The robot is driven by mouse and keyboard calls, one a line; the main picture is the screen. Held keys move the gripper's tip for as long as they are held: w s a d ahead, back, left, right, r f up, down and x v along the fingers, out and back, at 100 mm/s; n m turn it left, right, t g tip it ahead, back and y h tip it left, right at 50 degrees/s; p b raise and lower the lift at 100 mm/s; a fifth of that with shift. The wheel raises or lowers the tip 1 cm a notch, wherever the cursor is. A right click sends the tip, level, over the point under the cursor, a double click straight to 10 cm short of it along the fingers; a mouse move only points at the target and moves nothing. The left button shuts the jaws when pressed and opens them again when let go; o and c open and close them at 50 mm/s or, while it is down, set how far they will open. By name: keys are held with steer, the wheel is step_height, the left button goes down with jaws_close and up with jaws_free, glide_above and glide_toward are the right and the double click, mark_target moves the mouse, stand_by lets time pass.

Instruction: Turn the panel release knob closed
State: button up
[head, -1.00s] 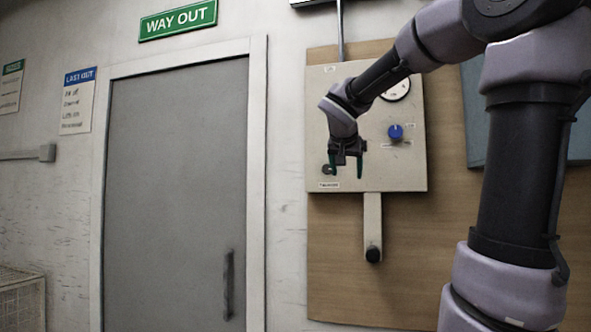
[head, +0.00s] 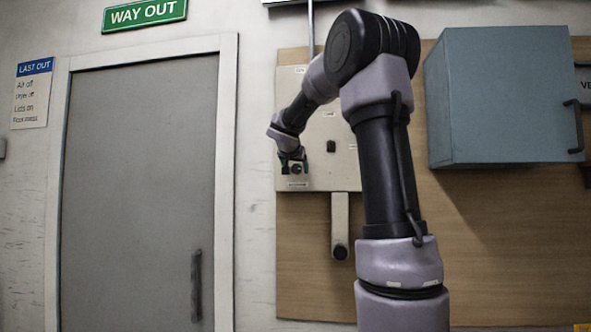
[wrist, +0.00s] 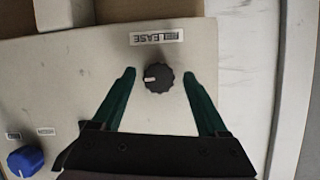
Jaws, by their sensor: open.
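The release knob (wrist: 158,78) is a small dark ribbed dial with a white mark pointing left in the wrist view. It sits on the pale panel (wrist: 70,85) beside a label reading RELEASE (wrist: 157,37). My gripper (wrist: 159,74) is open, with one green finger on each side of the knob and a visible gap on both sides. In the head view my gripper (head: 292,158) is at the lower left of the panel (head: 345,180), and the knob (head: 297,169) shows small and dark between the fingers.
A blue knob (wrist: 25,160) sits elsewhere on the panel. A blue-grey cabinet (head: 495,95) is mounted at the right, and a grey door (head: 140,190) stands at the left. My arm hides part of the panel.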

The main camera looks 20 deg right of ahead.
steer(key=shift+w+d+f, duration=0.1)
steer(key=shift+w+d, duration=0.05)
steer(key=shift+w, duration=0.05)
jaws_close()
